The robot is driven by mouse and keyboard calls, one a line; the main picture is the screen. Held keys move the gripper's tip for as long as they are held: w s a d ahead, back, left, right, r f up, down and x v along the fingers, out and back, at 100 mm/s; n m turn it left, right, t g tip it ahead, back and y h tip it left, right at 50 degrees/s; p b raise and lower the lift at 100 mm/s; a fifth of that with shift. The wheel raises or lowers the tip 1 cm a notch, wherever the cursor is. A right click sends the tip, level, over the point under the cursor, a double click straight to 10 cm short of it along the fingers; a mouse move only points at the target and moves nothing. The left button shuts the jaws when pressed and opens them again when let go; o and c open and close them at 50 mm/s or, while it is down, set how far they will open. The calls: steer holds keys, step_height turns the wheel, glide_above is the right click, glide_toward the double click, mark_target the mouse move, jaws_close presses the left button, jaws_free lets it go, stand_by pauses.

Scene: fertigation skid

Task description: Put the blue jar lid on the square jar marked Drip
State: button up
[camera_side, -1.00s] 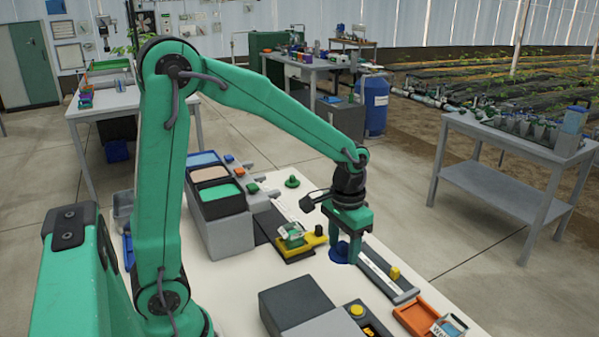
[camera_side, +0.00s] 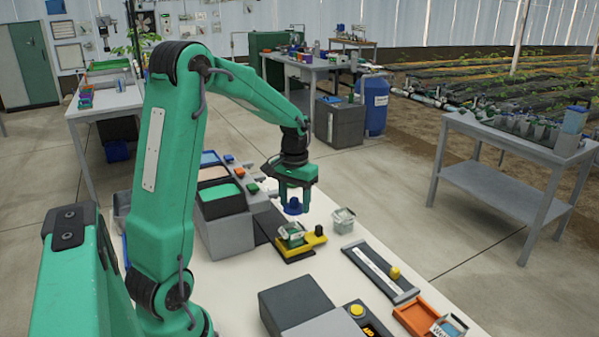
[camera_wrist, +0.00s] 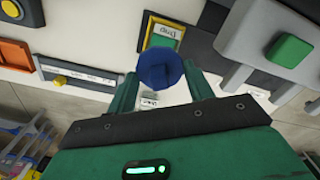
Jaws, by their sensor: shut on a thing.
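My gripper (camera_side: 293,200) is shut on the blue jar lid (camera_side: 293,207). In the wrist view the round lid (camera_wrist: 160,70) sits between the two green fingers of my gripper (camera_wrist: 160,76). The lid hides part of the holder in the wrist view.
Another small clear jar (camera_side: 343,220) stands right of the holder. A grey rail with a yellow knob (camera_side: 395,272) and an orange tray (camera_side: 415,317) lie at right. Grey bins (camera_side: 222,200) stand at left. A grey box (camera_side: 295,306) is in front.

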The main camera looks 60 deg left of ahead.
mark_target(294, 215)
steer(key=shift+a, duration=0.25)
steer(key=shift+f, duration=0.1)
steer(key=shift+f, duration=2.5)
steer(key=o, duration=1)
steer(key=shift+o, duration=0.2)
